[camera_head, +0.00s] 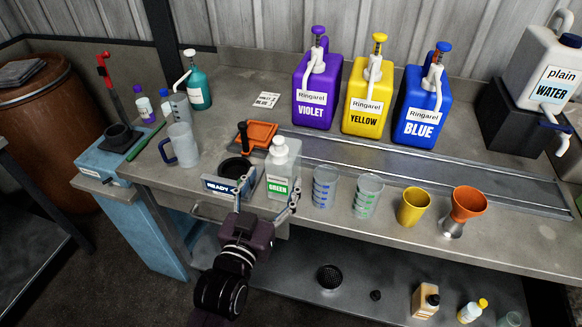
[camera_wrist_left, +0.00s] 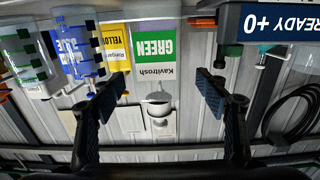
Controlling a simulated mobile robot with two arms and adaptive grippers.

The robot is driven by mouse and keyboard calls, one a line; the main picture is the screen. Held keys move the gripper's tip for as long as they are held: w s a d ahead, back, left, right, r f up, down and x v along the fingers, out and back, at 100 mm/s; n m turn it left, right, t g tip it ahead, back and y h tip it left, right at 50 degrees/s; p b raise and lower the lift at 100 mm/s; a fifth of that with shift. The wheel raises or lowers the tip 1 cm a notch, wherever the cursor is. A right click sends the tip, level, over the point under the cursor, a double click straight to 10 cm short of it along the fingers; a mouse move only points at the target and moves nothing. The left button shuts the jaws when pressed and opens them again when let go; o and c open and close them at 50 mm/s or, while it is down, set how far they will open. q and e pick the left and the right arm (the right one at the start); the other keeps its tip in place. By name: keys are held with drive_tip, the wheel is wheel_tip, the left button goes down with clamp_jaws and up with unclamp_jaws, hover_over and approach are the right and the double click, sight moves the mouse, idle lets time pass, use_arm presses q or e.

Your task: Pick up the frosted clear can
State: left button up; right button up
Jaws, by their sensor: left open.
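The frosted clear can (camera_head: 281,160) stands upright on the metal bench, with a white cap and a green-and-white GREEN label. In the left wrist view the can (camera_wrist_left: 158,92) appears upside down between the fingers, its label reading GREEN and Kavitrosh. My left gripper (camera_head: 269,190) is open in front of the can, one finger towards each side of it. In the left wrist view the gripper (camera_wrist_left: 160,88) shows a gap between each finger and the label. I cannot tell how far the fingertips reach along the can. My right gripper is not in view.
Left of the can sits a dark round holder with a READY sign (camera_head: 228,187). Close on the right stand clear graduated cups (camera_head: 325,187), then a yellow cup (camera_head: 413,207) and an orange funnel (camera_head: 467,204). Violet (camera_head: 316,90), yellow and blue jugs stand behind. A clear pitcher (camera_head: 182,146) is at left.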

use_arm(q)
drive_tip(key=shift+w+d+r, duration=0.15)
drive_tip(key=shift+w, duration=0.2)
drive_tip(key=shift+w+r, duration=0.1)
drive_tip(key=shift+w, duration=0.15)
drive_tip(key=shift+w+d+p, duration=0.15)
drive_tip(key=shift+w+p, duration=0.15)
drive_tip(key=shift+w, duration=0.05)
drive_tip(key=x, duration=0.2)
drive_tip(key=p+x, duration=0.1)
drive_tip(key=x, duration=0.1)
drive_tip(key=shift+d+f, duration=0.2)
drive_tip(key=shift+d, duration=0.1)
drive_tip(key=shift+w+d+f, duration=0.1)
drive_tip(key=shift+w, duration=0.35)
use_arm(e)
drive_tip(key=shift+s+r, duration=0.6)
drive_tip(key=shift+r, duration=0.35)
use_arm(q)
drive_tip(key=shift+c, duration=0.6)
drive_tip(key=c, duration=1.2)
